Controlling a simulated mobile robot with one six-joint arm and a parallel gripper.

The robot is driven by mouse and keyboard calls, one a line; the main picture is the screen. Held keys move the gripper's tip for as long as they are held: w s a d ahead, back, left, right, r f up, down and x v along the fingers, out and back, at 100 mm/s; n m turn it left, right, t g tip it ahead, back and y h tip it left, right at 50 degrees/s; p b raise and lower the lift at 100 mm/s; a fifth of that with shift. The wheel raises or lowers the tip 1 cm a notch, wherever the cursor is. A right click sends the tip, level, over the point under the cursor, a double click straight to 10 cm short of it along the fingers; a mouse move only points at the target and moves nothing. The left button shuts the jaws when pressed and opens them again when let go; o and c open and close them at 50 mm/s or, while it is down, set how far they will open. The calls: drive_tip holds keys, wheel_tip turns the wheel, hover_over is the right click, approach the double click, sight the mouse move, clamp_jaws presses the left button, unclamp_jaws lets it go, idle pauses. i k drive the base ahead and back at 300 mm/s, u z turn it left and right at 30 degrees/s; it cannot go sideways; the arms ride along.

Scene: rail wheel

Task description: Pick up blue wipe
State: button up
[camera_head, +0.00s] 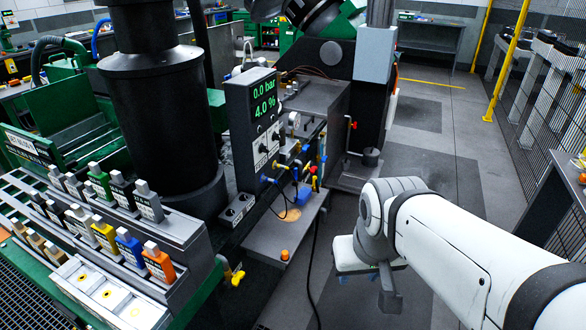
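I cannot make out a blue wipe for certain in the head view. My white arm reaches in from the lower right, and its wrist bends downward. My gripper (357,268) hangs below the wrist over the grey floor, to the right of the bench. A blue-bodied bottle (130,247) stands in the bottle rack at the left.
A stepped rack (180,221) holds several coloured bottles. A white box (97,296) with yellow round marks lies in front. A black column (160,110) and a control box (254,125) with a green display stand behind. A cable hangs beside the bench. Open floor (440,150) lies behind my arm.

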sight(304, 193)
drive_tip(key=z, duration=0.55)
drive_tip(key=i, duration=2)
drive_tip(key=u, duration=1.9)
